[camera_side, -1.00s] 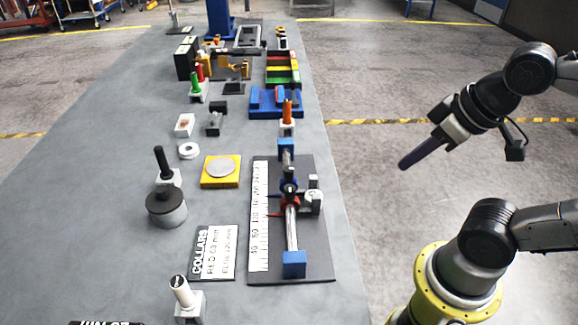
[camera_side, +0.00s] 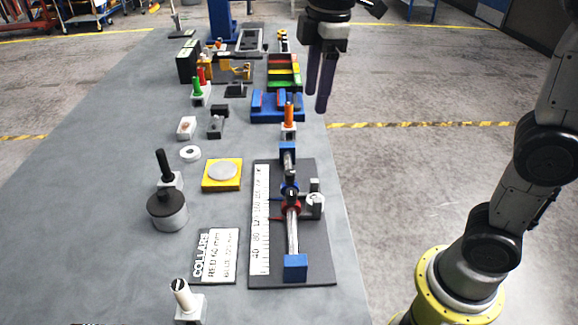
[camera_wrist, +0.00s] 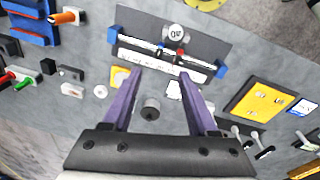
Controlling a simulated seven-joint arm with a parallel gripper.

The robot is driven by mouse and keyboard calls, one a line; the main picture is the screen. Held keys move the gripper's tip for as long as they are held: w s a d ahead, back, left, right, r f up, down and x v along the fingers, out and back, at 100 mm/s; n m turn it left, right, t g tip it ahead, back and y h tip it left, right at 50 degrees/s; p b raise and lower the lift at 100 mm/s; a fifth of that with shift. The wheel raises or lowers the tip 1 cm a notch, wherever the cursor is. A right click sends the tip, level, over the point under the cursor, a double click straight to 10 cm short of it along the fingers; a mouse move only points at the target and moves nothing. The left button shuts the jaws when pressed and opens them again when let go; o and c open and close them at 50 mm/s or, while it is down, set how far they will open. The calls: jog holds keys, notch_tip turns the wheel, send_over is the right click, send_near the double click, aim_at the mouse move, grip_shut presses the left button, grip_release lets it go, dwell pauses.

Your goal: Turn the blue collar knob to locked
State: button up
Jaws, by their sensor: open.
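The blue collar (camera_side: 289,188) sits on a silver rail (camera_side: 293,236) held between blue end blocks on a dark plate. It also shows in the wrist view (camera_wrist: 161,48). Its knob is too small to read as locked or unlocked. A red collar (camera_side: 291,208) sits just nearer on the same rail. My gripper (camera_side: 315,100) points down, raised beyond the rail's far end and toward the bench's right edge. Its purple fingers (camera_wrist: 160,72) are apart and empty in the wrist view, touching nothing.
A white scale strip (camera_side: 261,220) lies along the rail's left side. A white round part (camera_side: 315,203) stands right of the collars. A printed collars card (camera_side: 216,256) lies left of the plate.

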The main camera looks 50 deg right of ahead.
aim_at(289, 172)
jog(key=shift+n+g, duration=0.3)
jog(key=shift+g, duration=0.3)
jog(key=w+a+f, duration=0.1)
jog(key=f, duration=0.5)
jog(key=w+f, duration=0.1)
jog(key=f, duration=0.5)
jog(key=w+a+f, duration=0.1)
jog(key=f, duration=0.5)
jog(key=shift+w+a, duration=0.35)
jog(key=shift+w, duration=0.05)
grip_shut()
